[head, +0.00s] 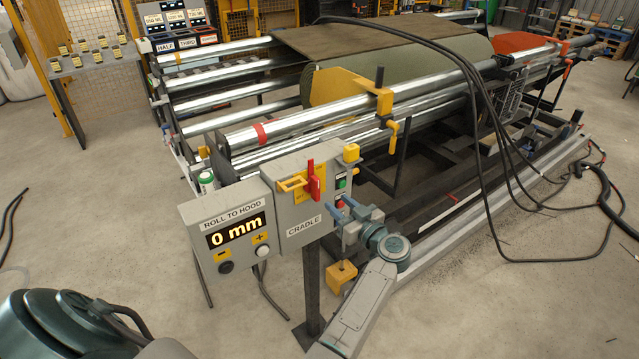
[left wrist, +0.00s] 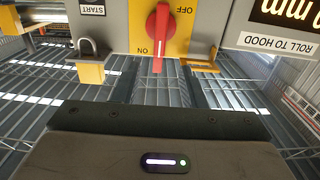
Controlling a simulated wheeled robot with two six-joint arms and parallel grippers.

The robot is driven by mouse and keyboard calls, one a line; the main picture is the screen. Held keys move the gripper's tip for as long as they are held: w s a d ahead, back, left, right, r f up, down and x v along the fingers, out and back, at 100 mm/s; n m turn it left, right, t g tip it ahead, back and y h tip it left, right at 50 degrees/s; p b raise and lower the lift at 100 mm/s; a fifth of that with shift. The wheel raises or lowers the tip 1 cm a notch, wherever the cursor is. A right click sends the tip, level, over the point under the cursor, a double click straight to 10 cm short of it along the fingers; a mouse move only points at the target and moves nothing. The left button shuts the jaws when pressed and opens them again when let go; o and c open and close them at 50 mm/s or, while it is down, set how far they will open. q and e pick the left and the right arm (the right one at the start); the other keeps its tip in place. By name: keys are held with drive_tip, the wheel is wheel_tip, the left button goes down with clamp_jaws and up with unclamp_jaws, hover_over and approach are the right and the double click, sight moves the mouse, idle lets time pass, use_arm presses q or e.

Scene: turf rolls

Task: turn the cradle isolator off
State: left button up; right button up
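The grey cradle box (head: 307,222) stands on a post. Its red isolator handle (head: 314,181) is upright on a yellow plate; the left wrist view shows the handle (left wrist: 158,30) upside down, its tip beside the ON mark, with OFF (left wrist: 186,8) to one side. A yellow hasp piece (head: 292,184) sits left of the handle. My right gripper is out of view.
The "roll to hood" display box (head: 235,238) reads 0 mm beside the cradle box. Green and red buttons (head: 341,184) are near the box's right edge. Behind are the metal rollers and a green turf roll (head: 400,75). Black cables (head: 490,190) hang at the right.

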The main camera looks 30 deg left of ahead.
sight(318, 186)
use_arm(q)
drive_tip(key=b+x, duration=0.2)
drive_tip(key=x, duration=0.2)
drive_tip(key=b+x, duration=0.2)
drive_tip(key=x, duration=0.3)
drive_tip(key=shift+f, duration=0.25)
drive_tip(key=shift+w+a+r+b, duration=0.1)
drive_tip(key=shift+w+a+b, duration=0.1)
drive_tip(key=shift+a+b, duration=0.15)
clamp_jaws()
